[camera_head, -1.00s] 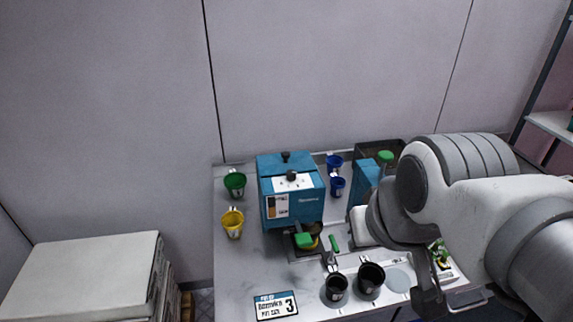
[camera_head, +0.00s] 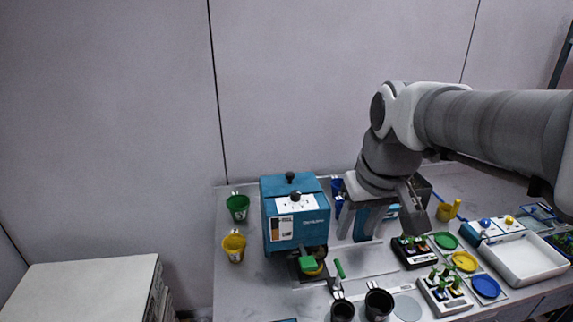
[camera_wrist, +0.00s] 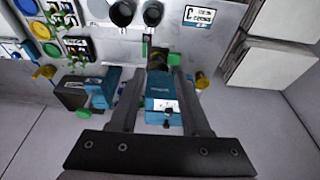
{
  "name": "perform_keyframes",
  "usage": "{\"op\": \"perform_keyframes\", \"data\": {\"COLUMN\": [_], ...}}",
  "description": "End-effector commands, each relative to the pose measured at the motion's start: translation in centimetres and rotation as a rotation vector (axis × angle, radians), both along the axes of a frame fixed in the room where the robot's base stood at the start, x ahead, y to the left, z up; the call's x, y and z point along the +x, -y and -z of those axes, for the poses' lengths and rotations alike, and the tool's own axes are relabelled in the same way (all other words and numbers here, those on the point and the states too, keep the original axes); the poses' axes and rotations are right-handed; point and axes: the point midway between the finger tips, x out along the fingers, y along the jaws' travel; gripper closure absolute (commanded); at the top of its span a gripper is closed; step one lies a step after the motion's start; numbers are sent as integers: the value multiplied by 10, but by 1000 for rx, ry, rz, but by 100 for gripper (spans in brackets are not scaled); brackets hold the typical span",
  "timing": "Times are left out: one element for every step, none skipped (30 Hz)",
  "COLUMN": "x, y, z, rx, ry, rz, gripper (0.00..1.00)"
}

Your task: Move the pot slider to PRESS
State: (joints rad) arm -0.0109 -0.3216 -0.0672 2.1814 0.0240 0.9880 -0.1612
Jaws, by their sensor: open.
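A blue machine (camera_head: 297,222) stands on the table. Its top has a white panel (camera_head: 294,205) with a small black knob (camera_head: 296,195), which looks like a slider; its markings are too small to read. A second black knob (camera_head: 290,177) stands behind it. In the wrist view the picture is inverted; the blue machine (camera_wrist: 160,84) and its white panel (camera_wrist: 163,106) show between the fingers of my gripper (camera_wrist: 160,72), which is open and empty. In the head view my gripper is right of the machine and apart from it.
A second blue device (camera_head: 362,222) is partly hidden behind my gripper. Green (camera_head: 238,206) and yellow (camera_head: 234,247) cups stand left of the machine. Two black cups (camera_head: 378,304) are in front. A white tray (camera_head: 524,259) and plant trays (camera_head: 413,252) are at right.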

Motion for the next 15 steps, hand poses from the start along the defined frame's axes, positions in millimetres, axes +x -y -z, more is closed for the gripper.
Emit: {"op": "perform_keyframes", "data": {"x": [15, 22, 33, 41, 48, 59, 66, 74, 84, 91, 98, 107, 113, 118, 125], "y": [3, 5, 7, 9, 10, 13, 15, 17, 19, 21, 23, 25, 27, 29, 31], "z": [13, 17, 23, 28, 34, 42, 48, 55, 64, 71, 78, 87, 94, 100, 108], "rx": [-3, -4, -7, -8, -11, -13, -15, -18, -21, -23, -26, -29, -31, -35, -38], "ry": [-29, -44, -64, -79, -92, -111, -127, -143, -162, -176, -190, -207, -220, -232, -245], "rz": [-10, -17, -27, -33, -42, -50, -58, -65, -75, -83, -90, -100, -106, -113, -121], "gripper": [53, 53, 53, 53, 53, 53, 53, 53, 53, 53, 53, 53, 53, 53, 53]}}
